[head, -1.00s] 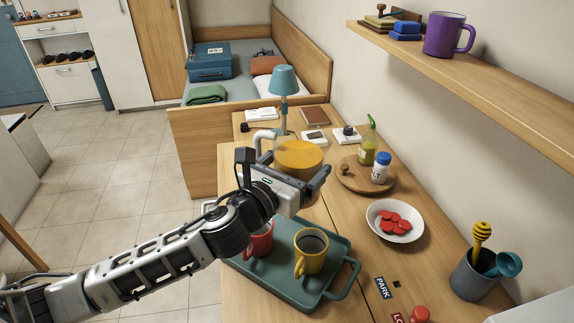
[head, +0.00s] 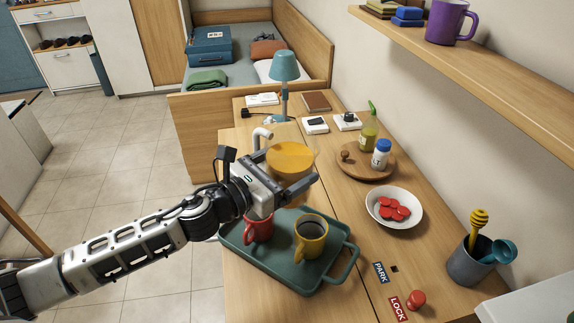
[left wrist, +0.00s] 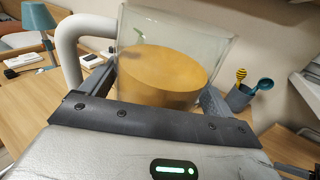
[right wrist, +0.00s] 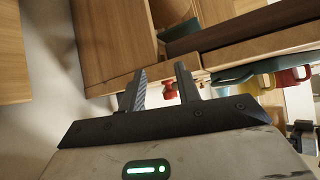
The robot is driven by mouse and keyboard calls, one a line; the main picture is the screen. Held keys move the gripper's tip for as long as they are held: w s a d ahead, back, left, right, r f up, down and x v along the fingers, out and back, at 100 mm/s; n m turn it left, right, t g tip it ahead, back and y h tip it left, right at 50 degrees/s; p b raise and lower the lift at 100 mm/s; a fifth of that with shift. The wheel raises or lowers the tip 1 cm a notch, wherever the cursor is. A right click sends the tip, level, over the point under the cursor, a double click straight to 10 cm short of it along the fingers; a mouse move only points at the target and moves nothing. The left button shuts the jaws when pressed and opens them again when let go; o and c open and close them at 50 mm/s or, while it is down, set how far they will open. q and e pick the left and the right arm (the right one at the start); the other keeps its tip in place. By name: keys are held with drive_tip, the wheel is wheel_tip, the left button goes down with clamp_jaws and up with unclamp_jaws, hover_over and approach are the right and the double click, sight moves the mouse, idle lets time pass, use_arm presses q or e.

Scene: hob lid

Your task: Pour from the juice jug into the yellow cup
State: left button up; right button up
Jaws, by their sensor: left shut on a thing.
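The juice jug (head: 291,158) is clear with orange juice and a pale handle (left wrist: 75,45). My left gripper (head: 298,187) is shut on it and holds it behind the tray's far edge in the head view. It looks close to upright; its base is hidden by the gripper. The jug also shows in the left wrist view (left wrist: 165,75). The yellow cup (head: 311,238) stands upright on the green tray (head: 292,277), nearer than the jug; its inside looks dark. My right gripper (right wrist: 160,90) is open and empty, seen only in the right wrist view.
A red mug (head: 258,229) stands on the tray left of the yellow cup. To the right are a white bowl (head: 394,222), a utensil pot (head: 468,266) and a red knob (head: 415,300). Bottles stand on a round board (head: 350,168). A shelf (head: 470,75) overhangs the right side.

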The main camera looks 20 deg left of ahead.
drive_tip(key=shift+a, duration=0.1)
use_arm(q)
drive_tip(key=shift+w+a+f+m+b, duration=0.1)
drive_tip(key=shift+a+f+m+b, duration=0.15)
drive_tip(key=shift+f+m+b, duration=0.35)
use_arm(e)
drive_tip(key=shift+f, duration=0.3)
use_arm(q)
drive_tip(key=shift+a+f+m, duration=0.15)
drive_tip(key=shift+f+m, duration=0.15)
drive_tip(key=shift+f, duration=0.2)
use_arm(e)
drive_tip(key=shift+w+a, duration=0.1)
idle(0.3)
use_arm(q)
drive_tip(key=shift+w+a+f+m+b, duration=0.15)
drive_tip(key=shift+f+m+b, duration=0.15)
drive_tip(key=shift+f+b, duration=0.2)
use_arm(e)
drive_tip(key=shift+f, duration=0.3)
use_arm(q)
drive_tip(key=shift+a+r+m, duration=0.15)
drive_tip(key=shift+r+m, duration=0.05)
drive_tip(key=shift+m, duration=0.2)
use_arm(e)
drive_tip(key=shift+r, duration=0.3)
use_arm(q)
drive_tip(key=shift+y+p, duration=0.3)
